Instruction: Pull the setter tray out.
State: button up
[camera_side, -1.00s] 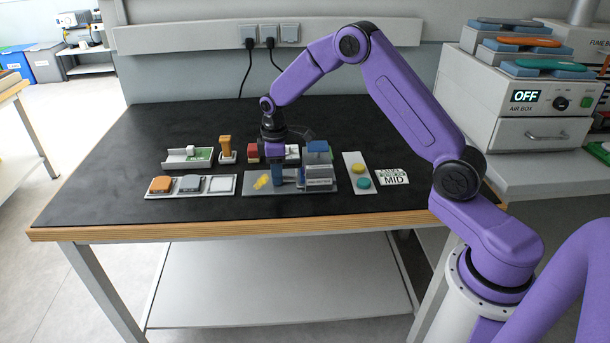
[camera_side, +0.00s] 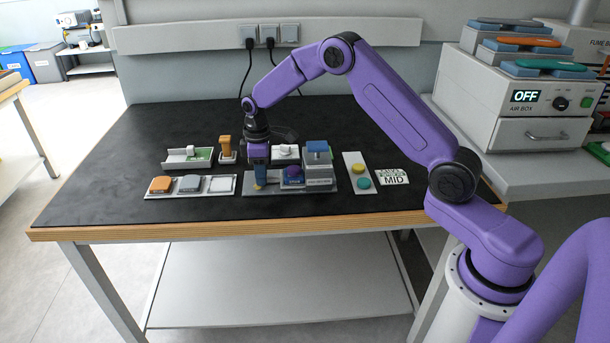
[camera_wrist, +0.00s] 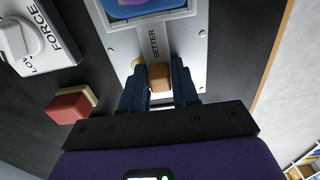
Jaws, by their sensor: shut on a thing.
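My gripper (camera_side: 260,185) is low at the tray's left end. In the wrist view my gripper (camera_wrist: 159,88) is shut on the tray's tan handle (camera_wrist: 159,76).
A grey base plate (camera_side: 326,187) lies under the tray and housing. A white panel marked FORCE (camera_wrist: 40,38) and a red block (camera_wrist: 70,106) lie left in the wrist view. A three-pad tray (camera_side: 190,194) stands left of my gripper, with a narrow gap between.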

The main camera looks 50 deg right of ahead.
jog(key=shift+w+a, duration=0.9)
jog(key=shift+w, duration=0.05)
jog(key=o, duration=0.6)
notch_tip(320, 180, up, 7)
dwell(0.5)
